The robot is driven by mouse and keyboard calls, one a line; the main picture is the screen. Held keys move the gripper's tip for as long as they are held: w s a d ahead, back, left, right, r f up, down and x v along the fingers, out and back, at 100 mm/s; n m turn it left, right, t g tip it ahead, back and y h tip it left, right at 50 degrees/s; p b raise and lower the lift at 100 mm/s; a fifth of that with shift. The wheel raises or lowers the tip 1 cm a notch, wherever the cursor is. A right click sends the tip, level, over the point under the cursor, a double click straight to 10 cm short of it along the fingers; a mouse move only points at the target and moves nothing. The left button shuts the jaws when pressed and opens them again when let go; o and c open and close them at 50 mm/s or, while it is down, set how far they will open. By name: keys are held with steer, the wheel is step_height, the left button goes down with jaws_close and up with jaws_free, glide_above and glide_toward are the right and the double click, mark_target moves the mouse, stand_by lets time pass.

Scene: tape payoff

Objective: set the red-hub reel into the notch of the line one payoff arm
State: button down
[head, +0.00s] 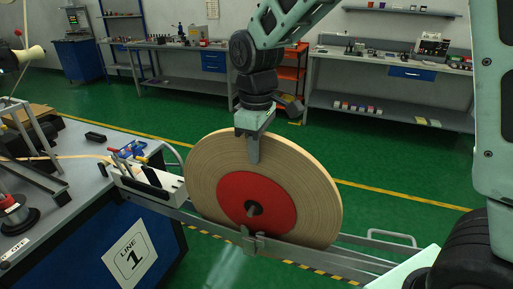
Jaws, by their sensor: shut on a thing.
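The red-hub reel (311,192) is a large upright disc of tan wound tape with a red centre and a dark hub hole, from which a short grey shaft end shows. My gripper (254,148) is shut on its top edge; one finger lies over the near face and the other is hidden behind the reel. The line one payoff arm (330,259) is a pair of grey metal rails reaching right from the bench. Its notch bracket (253,243) is on the near rail, below the shaft end, with a visible gap between. The reel's lower edge is behind the near rail.
The line one bench (150,205), blue with a "LINE 1" sign (133,254), stands at left. A white block with coloured-handled tools (138,165) is close to the reel's left. A rail handle (392,238) is at right. Workbenches line the back wall; green floor between is clear.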

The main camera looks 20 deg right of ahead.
mark_target(257, 182)
steer(key=shift+w+f+b, duration=0.1)
steer(key=shift+f+b, duration=0.2)
steer(key=shift+f, duration=0.05)
steer(key=shift+f+b, duration=1.15)
steer(key=shift+f, duration=0.9)
steer(key=shift+f+b, duration=1.1)
steer(key=shift+f, duration=1.25)
steer(key=c, duration=1.3)
jaws_free()
steer(key=shift+f, duration=0.15)
step_height(257, 182, up, 18)
steer(key=shift+f, duration=0.15)
